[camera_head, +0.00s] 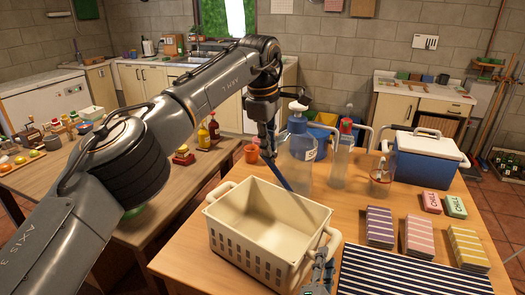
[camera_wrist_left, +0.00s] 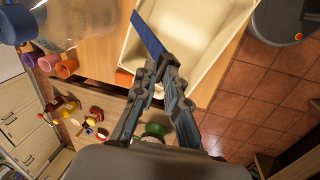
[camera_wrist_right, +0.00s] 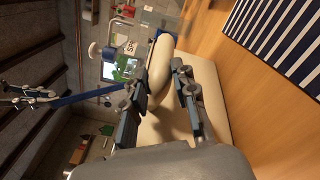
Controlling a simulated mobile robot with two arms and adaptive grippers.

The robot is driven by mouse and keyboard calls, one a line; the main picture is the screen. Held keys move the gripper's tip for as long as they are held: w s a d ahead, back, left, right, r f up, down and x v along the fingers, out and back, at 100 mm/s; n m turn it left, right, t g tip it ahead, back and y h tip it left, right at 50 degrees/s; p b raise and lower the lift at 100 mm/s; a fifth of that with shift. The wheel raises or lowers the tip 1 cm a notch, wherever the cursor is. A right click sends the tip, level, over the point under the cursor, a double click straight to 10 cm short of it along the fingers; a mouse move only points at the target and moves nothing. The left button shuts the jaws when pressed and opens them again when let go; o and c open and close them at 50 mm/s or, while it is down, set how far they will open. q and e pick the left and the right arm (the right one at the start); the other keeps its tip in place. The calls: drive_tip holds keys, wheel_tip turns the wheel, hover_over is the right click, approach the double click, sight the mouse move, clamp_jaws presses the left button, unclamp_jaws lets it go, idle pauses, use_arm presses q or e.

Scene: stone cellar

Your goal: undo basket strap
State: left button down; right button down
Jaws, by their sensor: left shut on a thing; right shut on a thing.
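The cream basket (camera_head: 250,262) stands on the wooden table, open at the top, with its inside in view. A blue strap (camera_head: 279,175) slants down from my left gripper (camera_head: 268,152) above the basket's back edge. In the left wrist view, my left gripper is shut on one end of the strap (camera_wrist_left: 150,36). The strap's other end hangs over the basket and looks loose. My right gripper (camera_head: 322,265) is shut on the basket's right handle (camera_head: 333,243). The right wrist view shows this handle (camera_wrist_right: 160,72) between its fingers and the strap (camera_wrist_right: 80,98) beyond.
A large clear bottle (camera_head: 302,160) stands close behind the basket. A striped mat (camera_head: 405,275), striped packs (camera_head: 417,235) and a blue cooler (camera_head: 425,165) lie to the right. An orange cup (camera_head: 251,154) is near my left gripper. A side table (camera_head: 150,195) is at left.

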use_arm(q)
drive_tip(key=shift+w+f, duration=0.25)
drive_tip(key=shift+w, duration=0.2)
drive_tip(key=shift+w+a, duration=0.15)
idle(0.3)
drive_tip(key=c, duration=1.5)
unclamp_jaws()
drive_tip(key=shift+o, duration=0.8)
drive_tip(key=shift+w, duration=0.25)
drive_tip(key=shift+d, duration=0.25)
drive_tip(key=shift+s+f, duration=0.1)
drive_tip(key=shift+s, duration=0.15)
